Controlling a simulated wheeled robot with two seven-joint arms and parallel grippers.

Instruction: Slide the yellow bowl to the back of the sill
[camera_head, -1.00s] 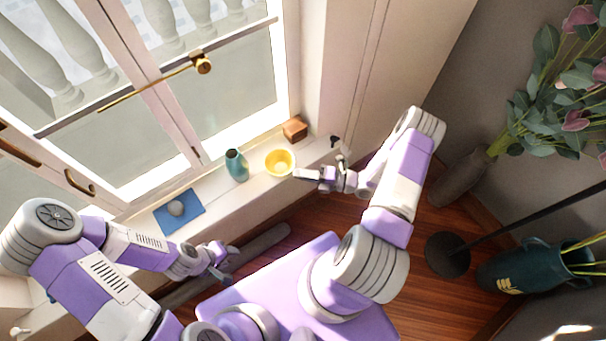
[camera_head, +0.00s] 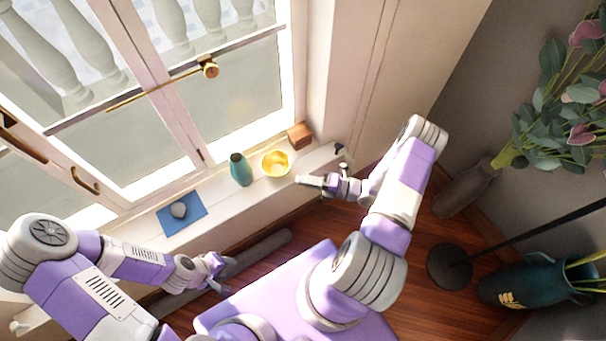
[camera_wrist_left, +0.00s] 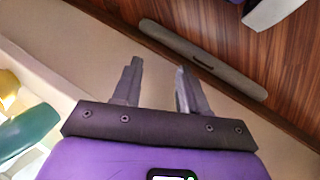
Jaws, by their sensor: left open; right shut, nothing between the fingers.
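The yellow bowl (camera_head: 276,165) stands upright on the white sill (camera_head: 228,208), close to the window side, between a teal vase and a wooden block. A yellow patch at the left edge of the left wrist view looks like the bowl (camera_wrist_left: 8,82). My right gripper (camera_head: 303,180) is shut and empty at the sill's front side, right of and in front of the bowl, with a small gap between them. My left gripper (camera_head: 221,274) is open and empty, low in front of the sill and away from the bowl; its spread fingers show in the left wrist view (camera_wrist_left: 158,82).
The teal vase (camera_head: 240,170) stands just left of the bowl. The wooden block (camera_head: 300,135) is behind and right of it, near the window corner. A blue mat (camera_head: 170,224) with a grey stone (camera_head: 179,209) lies further left. A dark knob (camera_head: 339,147) is at the right.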

